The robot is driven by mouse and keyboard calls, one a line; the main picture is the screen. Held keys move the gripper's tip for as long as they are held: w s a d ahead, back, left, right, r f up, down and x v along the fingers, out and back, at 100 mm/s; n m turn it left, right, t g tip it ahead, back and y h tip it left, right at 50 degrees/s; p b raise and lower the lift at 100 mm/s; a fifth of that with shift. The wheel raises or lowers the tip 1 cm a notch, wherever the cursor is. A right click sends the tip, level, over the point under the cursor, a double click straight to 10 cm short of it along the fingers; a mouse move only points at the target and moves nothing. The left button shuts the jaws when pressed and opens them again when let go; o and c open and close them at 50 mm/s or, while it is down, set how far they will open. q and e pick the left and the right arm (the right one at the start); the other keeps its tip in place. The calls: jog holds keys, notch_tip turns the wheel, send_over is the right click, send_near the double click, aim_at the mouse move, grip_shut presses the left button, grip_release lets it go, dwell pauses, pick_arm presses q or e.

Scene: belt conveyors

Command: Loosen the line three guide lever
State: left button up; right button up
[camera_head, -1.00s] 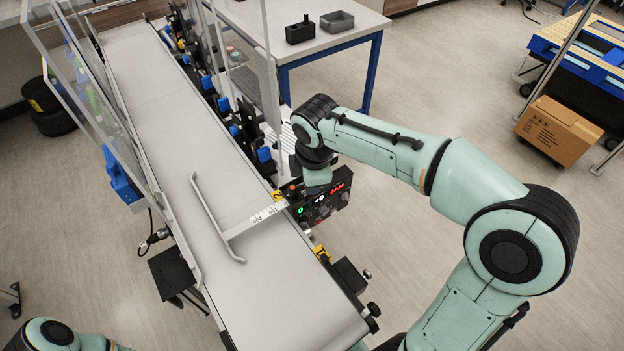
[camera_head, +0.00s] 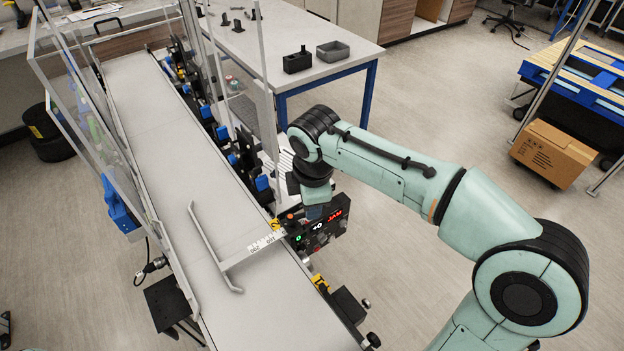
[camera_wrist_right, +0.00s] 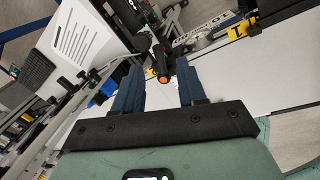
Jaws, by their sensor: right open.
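The guide lever is a dark handle with an orange-red end (camera_wrist_right: 163,77); it shows in the right wrist view just ahead of my fingers, roughly centred between them. In the head view its orange end (camera_head: 291,216) shows beside the belt's right edge. The guide is a pale rail (camera_head: 208,238) over the belt, on a cross arm with a printed scale (camera_head: 265,243). My right gripper (camera_wrist_right: 157,70) is open, its blue fingers apart with nothing clearly held. In the head view it (camera_head: 311,207) points down near the lever, partly hidden by my wrist. My left gripper is out of view.
A control box with a red "JAM" display (camera_head: 325,228) sits just right of the lever, close to my right gripper. Clear guard panels (camera_head: 80,90) stand along the belt's left side.

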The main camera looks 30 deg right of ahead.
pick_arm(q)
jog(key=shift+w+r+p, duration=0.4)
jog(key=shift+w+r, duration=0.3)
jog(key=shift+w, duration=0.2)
pick_arm(e)
notch_tip(320, 180, up, 9)
jog(key=s, duration=0.1)
jog(key=shift+s+a, duration=0.3)
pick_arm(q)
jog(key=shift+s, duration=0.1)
pick_arm(e)
jog(key=shift+f, duration=0.1)
